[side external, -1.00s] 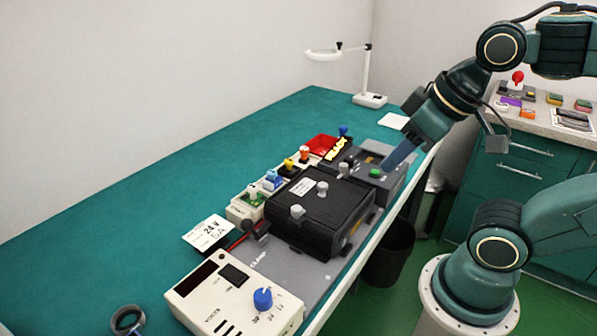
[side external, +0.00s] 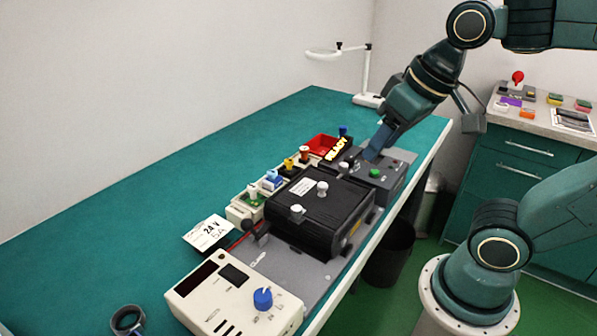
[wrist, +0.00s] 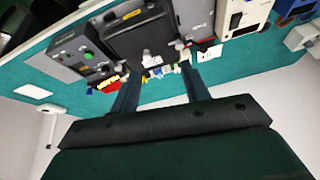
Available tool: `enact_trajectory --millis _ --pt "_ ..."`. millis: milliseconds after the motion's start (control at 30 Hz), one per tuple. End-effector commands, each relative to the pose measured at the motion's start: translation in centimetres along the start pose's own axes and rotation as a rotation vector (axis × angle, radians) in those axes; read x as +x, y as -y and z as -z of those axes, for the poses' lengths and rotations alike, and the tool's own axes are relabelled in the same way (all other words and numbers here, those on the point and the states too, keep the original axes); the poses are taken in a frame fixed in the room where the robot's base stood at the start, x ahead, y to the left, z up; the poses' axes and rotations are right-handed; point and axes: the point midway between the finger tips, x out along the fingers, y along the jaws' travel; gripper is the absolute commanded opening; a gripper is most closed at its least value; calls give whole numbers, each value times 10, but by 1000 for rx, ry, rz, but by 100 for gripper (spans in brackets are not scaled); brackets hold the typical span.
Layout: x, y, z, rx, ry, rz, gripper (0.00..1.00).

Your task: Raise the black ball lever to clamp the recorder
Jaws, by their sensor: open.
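The black ball lever (side external: 250,226) stands at the near left corner of the black recorder (side external: 325,213), beside a label on the grey base plate (side external: 285,262). The recorder sits on that plate with light grey knobs on top. It also shows at the top of the wrist view (wrist: 140,40). I cannot clearly make out the lever there. My gripper (side external: 368,156) is over the far end of the fixture, beyond the recorder and away from the lever. In the wrist view its two fingers (wrist: 159,70) are apart with nothing held between them.
A grey box with a green button (side external: 385,174) stands beyond the recorder. Terminals and a red tray (side external: 321,143) line the left side, with a yellow READY sign (side external: 337,148). A cream meter with a blue knob (side external: 235,298) is nearest.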

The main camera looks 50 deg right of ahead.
Motion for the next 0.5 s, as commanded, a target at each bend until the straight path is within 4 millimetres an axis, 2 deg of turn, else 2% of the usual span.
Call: enact_trajectory --millis 267,500 --pt "9 21 47 176 106 -11 46" --pt "27 44 85 331 193 -44 46"
